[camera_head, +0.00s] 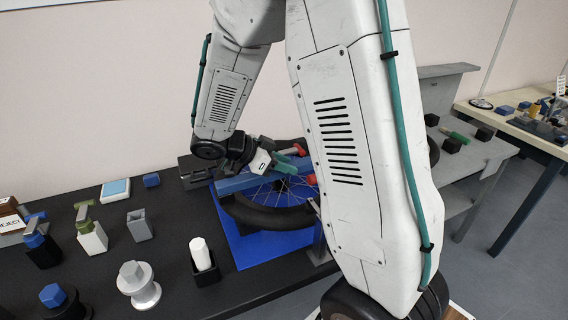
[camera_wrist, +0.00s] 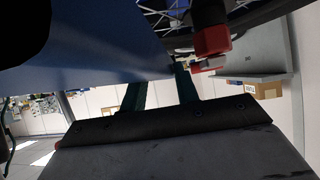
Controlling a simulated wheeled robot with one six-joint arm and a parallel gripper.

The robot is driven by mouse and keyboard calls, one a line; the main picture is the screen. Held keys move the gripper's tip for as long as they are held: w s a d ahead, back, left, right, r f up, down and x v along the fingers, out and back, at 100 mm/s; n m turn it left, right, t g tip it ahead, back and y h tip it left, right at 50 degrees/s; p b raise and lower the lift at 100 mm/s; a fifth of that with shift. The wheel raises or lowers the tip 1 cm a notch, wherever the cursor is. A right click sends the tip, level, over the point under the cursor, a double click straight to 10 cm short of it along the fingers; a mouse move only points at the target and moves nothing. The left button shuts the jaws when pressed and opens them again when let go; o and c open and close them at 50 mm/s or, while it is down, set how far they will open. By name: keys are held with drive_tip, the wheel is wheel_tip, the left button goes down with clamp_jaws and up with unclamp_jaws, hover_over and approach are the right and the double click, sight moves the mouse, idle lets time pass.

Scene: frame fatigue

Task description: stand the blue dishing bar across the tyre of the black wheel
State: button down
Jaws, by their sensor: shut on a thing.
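The blue dishing bar (camera_head: 236,184) is in my gripper (camera_head: 287,165), at the wheel. My gripper's teal fingers are shut on the bar. The black wheel (camera_head: 268,216) lies flat, its tyre and spokes partly hidden by the bar and my arm. In the head view the bar lies over the far part of the wheel; whether it touches the tyre I cannot tell. In the wrist view the bar (camera_wrist: 85,45) fills the upper left, above the teal fingers (camera_wrist: 160,92). Spokes and dark tyre show at the top right.
A red part (camera_wrist: 210,42) is close to the fingers in the wrist view. A blue mat (camera_head: 247,248) lies under the wheel. A black holder with a white cylinder (camera_head: 201,254) and a pale spool (camera_head: 138,285) stand left on the dark bench. My arm hides the wheel's right side.

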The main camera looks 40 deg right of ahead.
drive_tip(key=shift+f, duration=0.3)
drive_tip(key=c, duration=1)
unclamp_jaws()
drive_tip(key=shift+c, duration=0.2)
